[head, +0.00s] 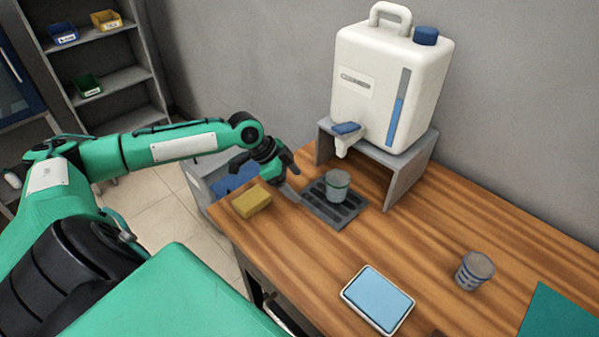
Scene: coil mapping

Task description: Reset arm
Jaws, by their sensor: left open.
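My left arm comes in from the left over the wooden table (440,240), and its gripper (288,190) is near the table's left edge. The gripper is open and holds nothing that I can see; its fingers are small and partly hidden by its own body. It is beside a dark drip tray (322,214), to the left of a grey-green cup (337,186) that stands upright on the tray. The gripper and cup look apart. My right gripper is not in view.
A white water container (365,90) with a blue-handled tap sits on a grey stand (410,175) behind the tray. A yellow sponge (251,201), a blue-topped tray (378,298), a second cup (474,270) and a green mat (560,315) lie around. Shelves (100,80) stand back left.

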